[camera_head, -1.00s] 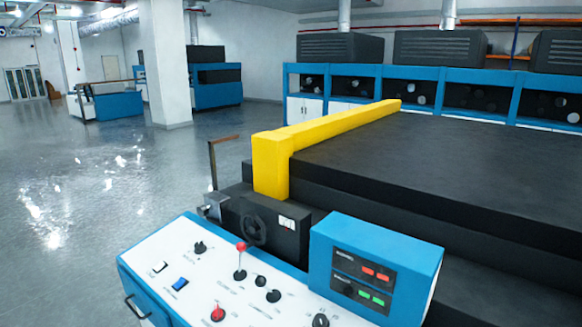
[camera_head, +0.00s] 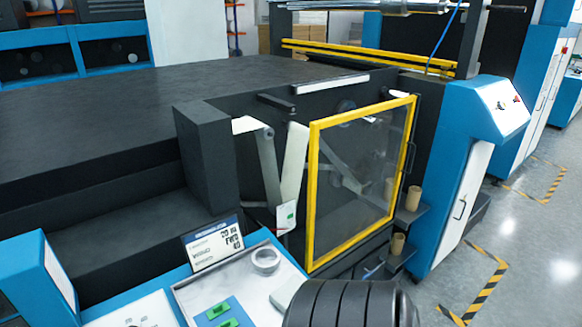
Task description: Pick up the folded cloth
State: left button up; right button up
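A pale grey-green flat piece (camera_head: 288,291), which looks like the folded cloth, lies at the right end of a grey metal tray (camera_head: 192,294) on the console. A black ribbed part of my arm at the bottom edge partly hides it. Neither of my grippers shows in the head view.
The tray also holds a silver tape roll (camera_head: 265,260) and small green pieces (camera_head: 222,311). A printed sign (camera_head: 213,245) stands behind it. A yellow-framed clear door (camera_head: 361,178) rises behind on the right. Brown cardboard tubes (camera_head: 414,198) stand on side shelves.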

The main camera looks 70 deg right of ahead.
aim_at(293, 294)
jog(key=l+z, duration=0.15)
jog(key=z, duration=2.1)
jog(key=j+z, duration=0.1)
jog(key=z, duration=0.35)
jog(key=k+z, duration=0.1)
jog(key=z, duration=0.75)
jog(key=k+z, duration=0.15)
jog(key=z, duration=0.25)
